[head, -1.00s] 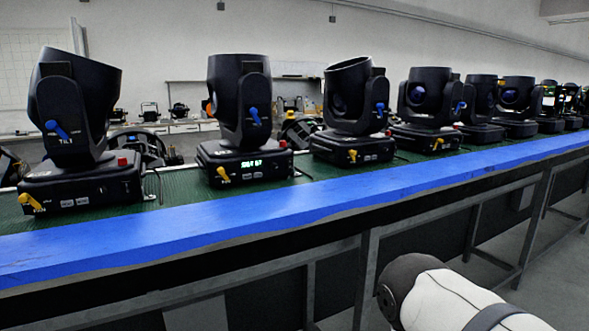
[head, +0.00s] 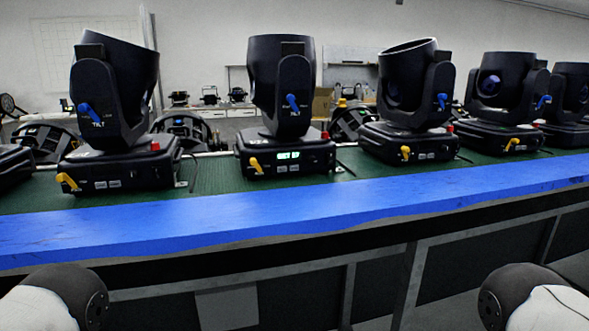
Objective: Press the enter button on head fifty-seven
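Several black moving-head lights stand in a row on a green bench top. The one at the picture's middle (head: 282,85) has a lit green display (head: 288,155) on its base; its text is too small to read surely. Its base also has a yellow lever (head: 256,166), small buttons (head: 285,169) and a red connector (head: 325,135). I cannot tell which button is enter, nor read a head number. Both of my grippers are out of view; only parts of my arms show at the bottom left and bottom right corners.
A blue front edge (head: 300,214) runs along the bench between me and the lights. Neighbouring heads stand to the left (head: 115,95) and right (head: 410,90), with gaps of green surface between. Shelves with more fixtures stand behind.

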